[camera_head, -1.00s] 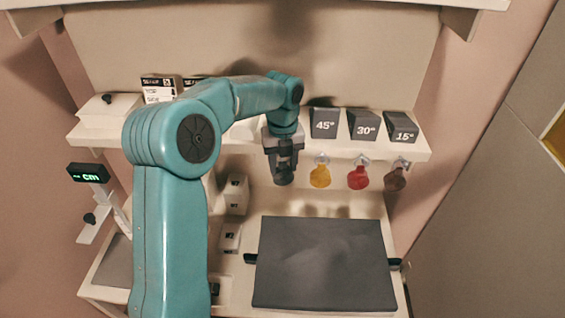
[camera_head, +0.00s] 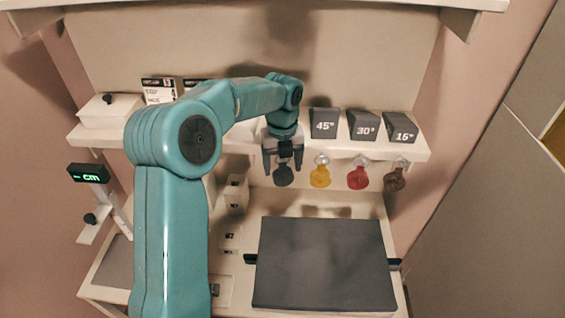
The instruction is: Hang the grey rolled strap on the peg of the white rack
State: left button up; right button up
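The grey rolled strap (camera_head: 283,176) hangs below the front edge of the white rack (camera_head: 405,153), in line with the yellow, red and brown rolled straps to its right. My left gripper (camera_head: 283,165) is just above and around the top of the grey strap, with its two fingers spread apart and a gap between them. The peg behind the grey strap is hidden by the gripper, so its seat there cannot be seen directly. My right gripper is not in view.
Yellow (camera_head: 320,176), red (camera_head: 358,178) and brown (camera_head: 394,180) straps hang to the right. Angled dark blocks (camera_head: 363,125) stand on the shelf. A dark pad (camera_head: 322,262) lies on the table below. A display stand (camera_head: 88,173) is at left.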

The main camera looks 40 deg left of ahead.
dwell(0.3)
pick_arm(q)
jog(key=shift+w+r, duration=0.1)
jog(key=shift+r, duration=0.2)
notch_tip(320, 180, up, 12)
jog(key=shift+f+b, duration=0.25)
jog(key=shift+b, duration=0.05)
jog(key=shift+f, duration=0.1)
